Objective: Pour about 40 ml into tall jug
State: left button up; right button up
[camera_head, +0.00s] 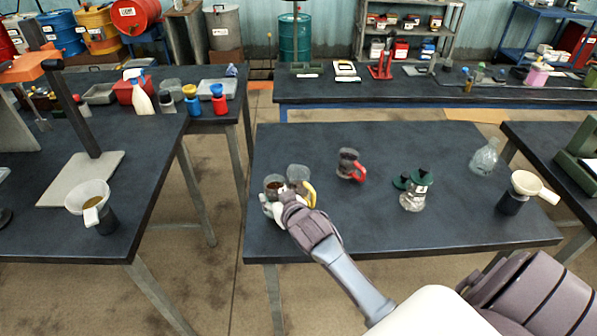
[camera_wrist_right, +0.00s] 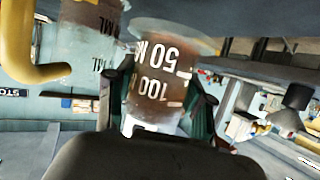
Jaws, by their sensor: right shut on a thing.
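My right gripper (camera_head: 279,197) is shut on a clear measuring beaker (camera_head: 273,183) holding brown liquid, near the left edge of the middle table. In the right wrist view the beaker (camera_wrist_right: 160,75) sits between the dark fingers, with white 50 and 100 marks. A clear jug with a yellow handle (camera_head: 309,192) stands close beside it; it also shows in the wrist view (camera_wrist_right: 85,42). A dark-filled jug with a red handle (camera_head: 348,163) stands farther right. Which jug is the tall one, I cannot tell. Whether the beaker is tilted or touches the yellow-handled jug is unclear. My left gripper is out of view.
The table's front middle is clear. Another funnel (camera_head: 88,197) stands on the left table.

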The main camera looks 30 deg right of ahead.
aim_at(278, 176)
jog(key=shift+r, duration=0.2)
jog(key=shift+m+g+y, duration=0.3)
jog(key=shift+m+y, duration=0.3)
jog(key=r+p, duration=0.3)
jog(key=r, duration=0.1)
jog(key=d+r+p, duration=0.1)
jog(key=r+p, duration=0.1)
jog(key=shift+w+p, duration=0.15)
jog(key=shift+p, duration=0.15)
jog(key=shift+d+f+b, duration=0.15)
jog(key=shift+f+b, duration=0.3)
jog(key=shift+b, duration=0.05)
jog(key=shift+w+d+r+m+g+y, duration=0.1)
jog(key=shift+d+r+m+g+y, duration=0.2)
jog(key=shift+m+y, duration=0.25)
jog(key=shift+w+d+r+m+y+p, duration=0.15)
jog(key=shift+r+m+p, duration=0.1)
jog(key=shift+r, duration=0.25)
jog(key=shift+s+d+r+m+y+p, duration=0.1)
jog(key=shift+d+r+m, duration=0.1)
jog(key=shift+r, duration=0.25)
jog(key=shift+w+d+r+m+g+y+b, duration=0.1)
jog(key=shift+d+r+m+g+y+b, duration=0.15)
jog(key=shift+m+y+b, duration=0.3)
jog(key=shift+w+d+m+g+y+b, duration=0.15)
jog(key=shift+d+m+y+b, duration=0.25)
jog(key=shift+b, duration=0.25)
